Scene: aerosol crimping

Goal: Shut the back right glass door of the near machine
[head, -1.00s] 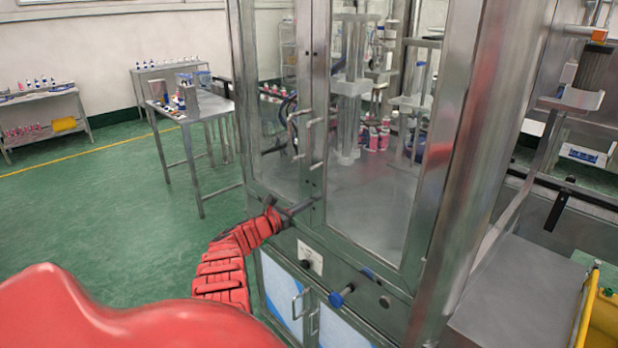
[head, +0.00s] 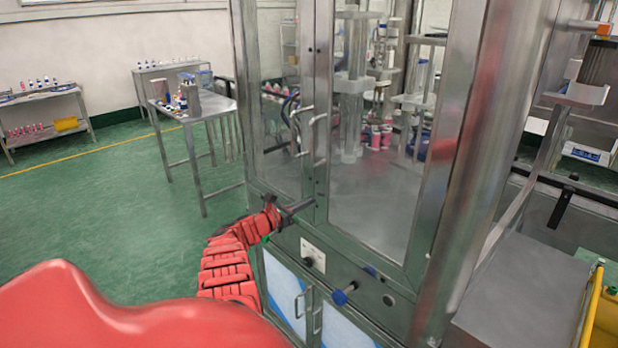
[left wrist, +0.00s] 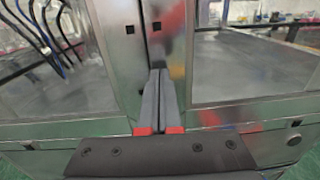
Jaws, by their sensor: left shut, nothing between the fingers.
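The near machine is a metal cabinet with two tall glass doors facing me, a left one (head: 274,120) and a right one (head: 375,190). They meet at a narrow upright seam, and both have bar handles. No wide gap shows; I cannot tell whether either door is fully flush. My left gripper (head: 303,205) is shut and empty at the bottom of the seam, below the handles. In the left wrist view its closed fingertips (left wrist: 160,78) lie over the lower metal frame, just right of the seam. Contact is unclear. My right gripper is out of view.
Below the doors are a panel with knobs (head: 340,297) and cupboard doors (head: 287,292). A metal side table (head: 214,108) stands behind on the left. At right are a metal ledge (head: 520,300) and a yellow rail (head: 592,310). The green floor at left is clear.

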